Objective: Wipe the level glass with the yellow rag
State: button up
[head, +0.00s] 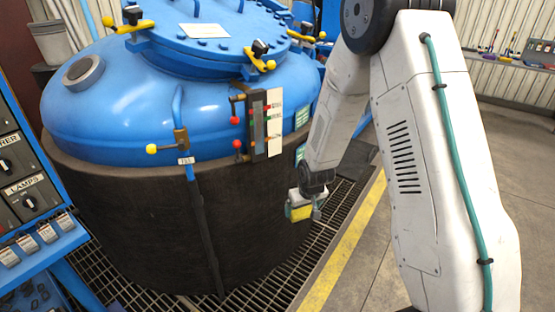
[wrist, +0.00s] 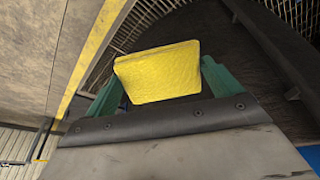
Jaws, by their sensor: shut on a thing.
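The level glass (head: 258,125) is a narrow dark upright gauge with red and green marks, fixed to the front of the blue vessel beside a white scale plate. My gripper (head: 301,208) hangs below and to the right of it, in front of the vessel's dark lower wall. It is shut on the yellow rag (head: 301,213), which shows as a folded yellow pad between green fingers in the wrist view (wrist: 158,72). The rag is apart from the glass. The level glass is not visible in the wrist view.
The blue vessel (head: 130,95) has a valve with a yellow knob (head: 152,149) left of the glass and red knobs (head: 235,120) beside it. A control panel (head: 30,190) stands at the left edge. Floor grating (head: 262,262) and a yellow line (head: 345,245) lie below; open floor is at right.

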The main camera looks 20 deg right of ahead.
jog(key=shift+w+f+t, duration=0.25)
jog(key=shift+w+t, duration=0.3)
jog(key=shift+t, duration=0.15)
jog(key=shift+w+a+n+t, duration=0.1)
jog(key=shift+w+n+t, duration=0.2)
jog(key=shift+w+t, duration=0.45)
jog(key=w+a+r+n+t+y, duration=0.1)
jog(key=w+a+r+t+y, duration=0.15)
jog(key=w+r+t, duration=0.3)
jog(key=n+t+y, duration=0.2)
jog(key=t, duration=0.3)
send_near(260, 143)
jog(key=shift+x, duration=2.3)
jog(key=shift+x, duration=1)
